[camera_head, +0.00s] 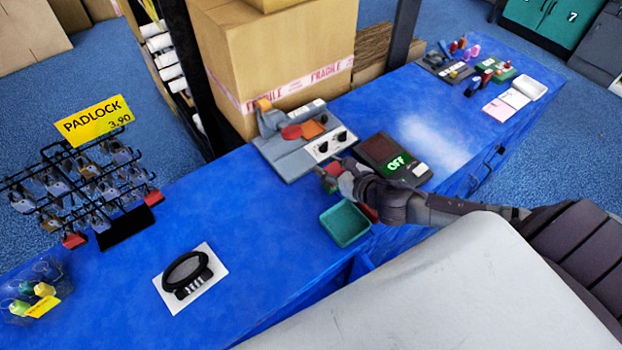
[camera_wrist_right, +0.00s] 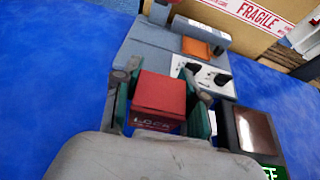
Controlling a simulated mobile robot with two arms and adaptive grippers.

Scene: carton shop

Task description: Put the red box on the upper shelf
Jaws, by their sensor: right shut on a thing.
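A small red box (camera_wrist_right: 160,95) with lettering on its front face sits between the green-padded fingers of my right gripper (camera_wrist_right: 163,88) in the right wrist view. In the head view, the right gripper (camera_head: 330,178) is over the blue counter, and a bit of the red box (camera_head: 334,168) shows at its fingers. The gripper is shut on the box, just in front of a grey machine with knobs (camera_head: 300,140). I cannot tell whether the box touches the counter. My left gripper is not in view. I cannot make out an upper shelf for certain.
A green tray (camera_head: 345,224) and a dark device reading OFF (camera_head: 393,160) flank the gripper. A large carton (camera_head: 270,60) stands behind the machine, near dark upright posts. A padlock rack (camera_head: 80,190) and a coiled black lock (camera_head: 187,274) are at left.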

